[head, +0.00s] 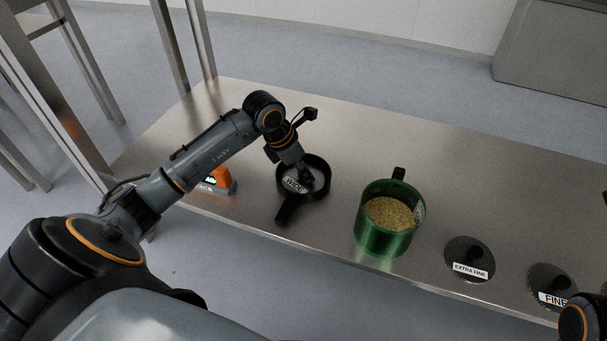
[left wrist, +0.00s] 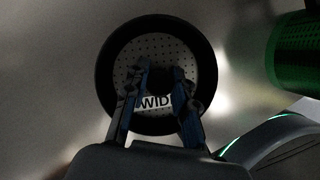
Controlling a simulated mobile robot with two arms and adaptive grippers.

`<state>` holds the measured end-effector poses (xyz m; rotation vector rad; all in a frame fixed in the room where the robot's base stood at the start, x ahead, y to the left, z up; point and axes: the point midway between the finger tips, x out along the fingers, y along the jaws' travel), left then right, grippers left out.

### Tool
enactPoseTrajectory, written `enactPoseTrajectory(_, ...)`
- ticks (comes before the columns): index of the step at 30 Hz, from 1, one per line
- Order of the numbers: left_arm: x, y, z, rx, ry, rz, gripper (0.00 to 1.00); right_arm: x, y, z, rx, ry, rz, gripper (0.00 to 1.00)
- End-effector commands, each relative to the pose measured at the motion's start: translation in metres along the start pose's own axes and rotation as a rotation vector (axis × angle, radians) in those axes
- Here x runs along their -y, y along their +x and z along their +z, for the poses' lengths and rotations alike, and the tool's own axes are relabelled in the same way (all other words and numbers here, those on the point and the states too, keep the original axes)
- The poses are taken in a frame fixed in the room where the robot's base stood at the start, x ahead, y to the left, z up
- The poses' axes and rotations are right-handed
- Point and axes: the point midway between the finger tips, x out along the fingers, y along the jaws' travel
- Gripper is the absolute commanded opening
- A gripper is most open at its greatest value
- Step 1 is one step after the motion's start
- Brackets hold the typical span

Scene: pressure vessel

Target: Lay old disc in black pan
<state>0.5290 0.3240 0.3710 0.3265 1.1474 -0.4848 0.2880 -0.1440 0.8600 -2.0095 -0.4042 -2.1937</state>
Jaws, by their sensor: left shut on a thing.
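The black pan (head: 281,214) stands on the metal table with its handle toward the front edge. The old disc (head: 293,184), a perforated grey plate with a label reading WIDE, lies within the pan's rim. In the left wrist view the disc (left wrist: 205,72) sits inside the round black pan (left wrist: 104,72), and its label is partly covered. My left gripper (head: 308,181) reaches down into the pan and is shut on the disc's dark central knob. In the left wrist view its fingers (left wrist: 160,90) straddle the knob. Whether the disc touches the pan floor I cannot tell.
A green vessel (head: 375,236) with yellowish grains stands right of the pan. Discs labelled EXTRA FINE (head: 458,252) and FINE (head: 540,279) lie farther right. An orange object (head: 221,176) is left of the pan. The table (head: 330,128) behind is clear.

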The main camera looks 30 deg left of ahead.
Motion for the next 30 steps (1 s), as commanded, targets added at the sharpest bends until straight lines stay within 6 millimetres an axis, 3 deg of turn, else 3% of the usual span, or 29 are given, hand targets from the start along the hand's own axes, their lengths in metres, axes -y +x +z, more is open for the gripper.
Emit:
enactPoseTrajectory(11,0.0,0.003,-0.002,0.0,0.0,0.0,0.0,0.0,0.0,-0.001,-0.005,-0.001,-0.002,0.4)
enactPoseTrajectory(12,0.0,0.004,-0.002,-0.001,0.0,0.0,0.28,0.001,0.001,-0.001,-0.008,-0.001,-0.003,0.4)
enactPoseTrajectory(15,0.0,0.003,-0.001,0.0,-0.001,0.0,0.49,0.0,0.002,-0.001,-0.008,-0.001,-0.003,0.4)
enactPoseTrajectory(25,0.0,0.001,0.0,0.001,-0.001,0.0,0.49,0.0,0.003,-0.001,-0.008,-0.001,-0.003,0.4)
enactPoseTrajectory(30,-0.001,-0.02,0.001,0.001,-0.001,0.002,0.49,-0.002,0.002,0.002,0.02,0.002,0.008,0.4)
